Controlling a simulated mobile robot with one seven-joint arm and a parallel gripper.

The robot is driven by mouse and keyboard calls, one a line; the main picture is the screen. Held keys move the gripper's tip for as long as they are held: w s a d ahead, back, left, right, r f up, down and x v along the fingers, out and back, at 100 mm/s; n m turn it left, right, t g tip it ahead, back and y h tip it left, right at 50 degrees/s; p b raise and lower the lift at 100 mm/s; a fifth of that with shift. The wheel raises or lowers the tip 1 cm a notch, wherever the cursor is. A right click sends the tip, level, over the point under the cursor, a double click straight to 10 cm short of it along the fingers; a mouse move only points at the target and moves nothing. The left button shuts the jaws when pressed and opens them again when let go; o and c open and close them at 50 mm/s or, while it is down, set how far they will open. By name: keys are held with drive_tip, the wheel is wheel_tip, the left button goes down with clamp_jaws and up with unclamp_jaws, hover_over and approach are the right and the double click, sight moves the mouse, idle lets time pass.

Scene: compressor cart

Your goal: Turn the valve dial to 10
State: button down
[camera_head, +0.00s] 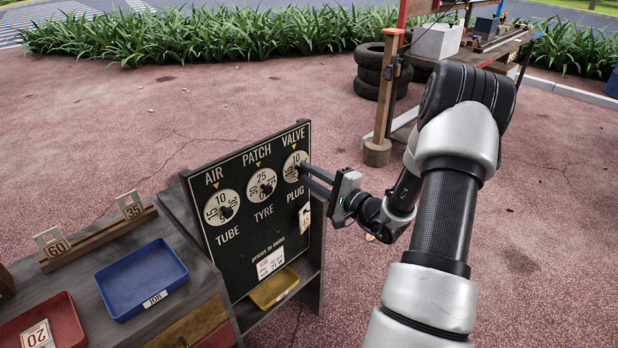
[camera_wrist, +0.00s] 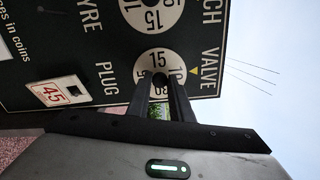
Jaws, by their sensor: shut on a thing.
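The valve dial (camera_head: 292,160) is a white disc with black numbers, at the upper right of the dark price board (camera_head: 240,248). Its 10 shows beneath the yellow pointer in the head view. In the wrist view the dial (camera_wrist: 146,66) is seen sideways, with a 10 partly covered beside the yellow pointer (camera_wrist: 194,71) and a 15 fully visible. My gripper (camera_head: 304,172) reaches the dial from the right. In the wrist view its fingers (camera_wrist: 161,82) are shut on the dial's centre knob, which they mostly hide. Exact alignment with the pointer is hard to tell.
The air dial (camera_head: 222,207) and patch dial (camera_head: 262,184) sit left of the valve dial. A 45 card (camera_wrist: 58,92) hangs under PLUG. A blue tray (camera_head: 140,280), a red tray (camera_head: 40,325) and a yellow tray (camera_head: 273,288) are nearby. Open paving lies right of the board.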

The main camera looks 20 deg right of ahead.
idle(0.3)
drive_tip(key=c, duration=1.6)
unclamp_jaws()
drive_tip(key=p+v, duration=0.2)
drive_tip(key=v, duration=1.5)
drive_tip(key=shift+s+d, duration=0.1)
drive_tip(key=shift+s, duration=0.15)
